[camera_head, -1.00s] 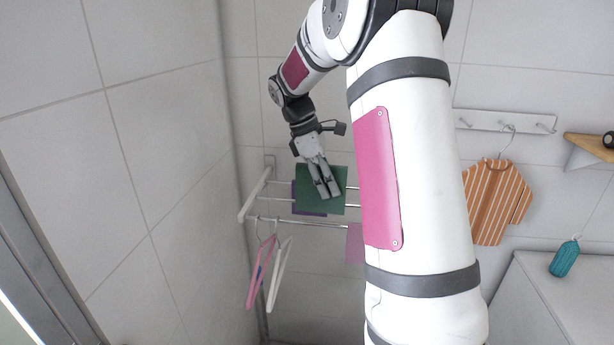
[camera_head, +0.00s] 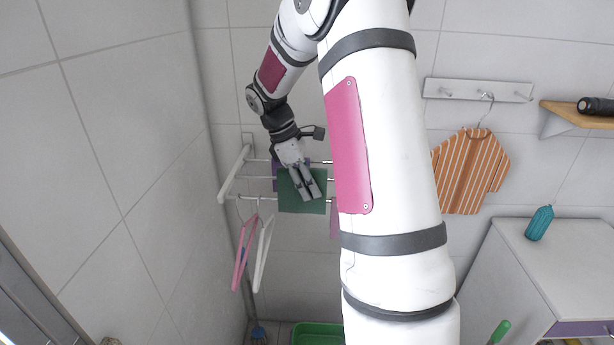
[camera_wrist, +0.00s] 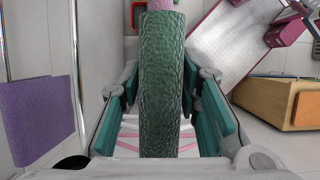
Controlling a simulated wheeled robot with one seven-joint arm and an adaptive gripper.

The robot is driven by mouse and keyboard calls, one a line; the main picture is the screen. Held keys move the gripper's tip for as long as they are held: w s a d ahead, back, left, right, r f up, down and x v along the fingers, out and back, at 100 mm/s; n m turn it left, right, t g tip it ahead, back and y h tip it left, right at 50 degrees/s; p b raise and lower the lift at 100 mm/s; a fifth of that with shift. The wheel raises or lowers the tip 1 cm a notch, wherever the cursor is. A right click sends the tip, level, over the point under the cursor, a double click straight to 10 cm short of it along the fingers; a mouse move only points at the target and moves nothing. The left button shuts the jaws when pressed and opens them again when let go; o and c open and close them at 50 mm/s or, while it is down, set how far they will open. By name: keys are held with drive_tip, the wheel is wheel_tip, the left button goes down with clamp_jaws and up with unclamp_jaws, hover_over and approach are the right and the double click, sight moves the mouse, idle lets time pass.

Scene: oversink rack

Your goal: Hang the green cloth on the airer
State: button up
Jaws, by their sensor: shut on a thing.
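The green cloth (camera_head: 301,204) is in my gripper (camera_head: 310,197), in front of the airer's rails in the head view. In the wrist view the cloth (camera_wrist: 160,85) runs as a textured green strip between my two teal-padded fingers (camera_wrist: 160,118). My gripper is shut on it. The airer (camera_head: 234,174) is a wall rack with a white side arm and several thin rails. The cloth overlaps the front rail in the head view; whether it touches the rail I cannot tell. My arm hides the airer's right part.
A purple cloth (camera_head: 277,172) hangs on a rail behind; it also shows in the wrist view (camera_wrist: 38,115). A pink cloth (camera_head: 334,221) is beside my arm. Pink (camera_head: 243,253) and white (camera_head: 262,255) hangers hang at the front left. A green tub (camera_head: 316,334) is below.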

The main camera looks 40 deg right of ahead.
sight(309, 208)
drive_tip(key=shift+f+b, duration=0.7)
drive_tip(key=shift+f, duration=3.15)
drive_tip(key=o, duration=1.2)
drive_tip(key=v, duration=1.1)
drive_tip(key=shift+w+r, duration=0.15)
drive_tip(key=shift+a+r, duration=0.15)
drive_tip(key=shift+r, duration=0.15)
